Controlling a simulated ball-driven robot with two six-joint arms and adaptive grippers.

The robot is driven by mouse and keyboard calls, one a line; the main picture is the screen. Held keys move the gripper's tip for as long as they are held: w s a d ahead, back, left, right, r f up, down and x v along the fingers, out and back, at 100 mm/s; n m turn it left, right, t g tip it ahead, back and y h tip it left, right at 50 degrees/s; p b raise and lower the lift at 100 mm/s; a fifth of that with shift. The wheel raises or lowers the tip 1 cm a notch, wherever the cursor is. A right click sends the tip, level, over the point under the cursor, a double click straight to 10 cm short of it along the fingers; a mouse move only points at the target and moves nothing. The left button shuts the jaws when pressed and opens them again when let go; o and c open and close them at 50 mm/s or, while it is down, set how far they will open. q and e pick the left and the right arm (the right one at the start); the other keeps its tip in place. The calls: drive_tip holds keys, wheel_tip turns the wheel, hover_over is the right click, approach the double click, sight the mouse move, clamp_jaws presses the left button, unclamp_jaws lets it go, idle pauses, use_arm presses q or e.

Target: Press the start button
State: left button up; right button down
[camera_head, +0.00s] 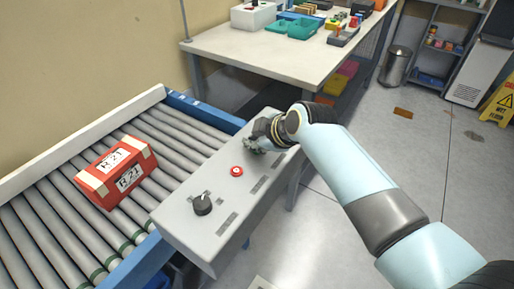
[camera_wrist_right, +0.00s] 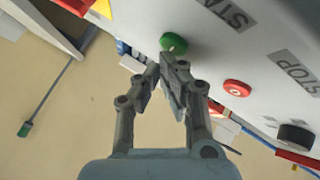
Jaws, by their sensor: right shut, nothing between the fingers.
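The green start button (camera_wrist_right: 173,43) sits on the grey control box beside a label partly reading "START" in the right wrist view. My right gripper (camera_wrist_right: 168,70) is shut and empty, its fingertips very close to the green button; I cannot tell whether they touch it. In the head view my right gripper (camera_head: 256,146) is at the far end of the control box (camera_head: 213,178) and mostly hides the green button. The red stop button (camera_head: 236,171) is nearer on the same face; it also shows in the right wrist view (camera_wrist_right: 237,88). My left gripper is not in view.
A black knob (camera_head: 202,204) is at the near end of the box. A red carton (camera_head: 117,172) lies on the roller conveyor (camera_head: 40,226) at left. A table (camera_head: 262,49) with bins stands behind. Open floor (camera_head: 400,140) lies at right.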

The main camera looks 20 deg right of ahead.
drive_tip(key=shift+f, duration=0.45)
idle(0.3)
drive_tip(key=shift+r, duration=0.1)
drive_tip(key=shift+r+p, duration=0.65)
drive_tip(key=shift+r, duration=0.1)
wheel_tip(320, 180, up, 5)
drive_tip(key=p, duration=0.5)
idle(0.3)
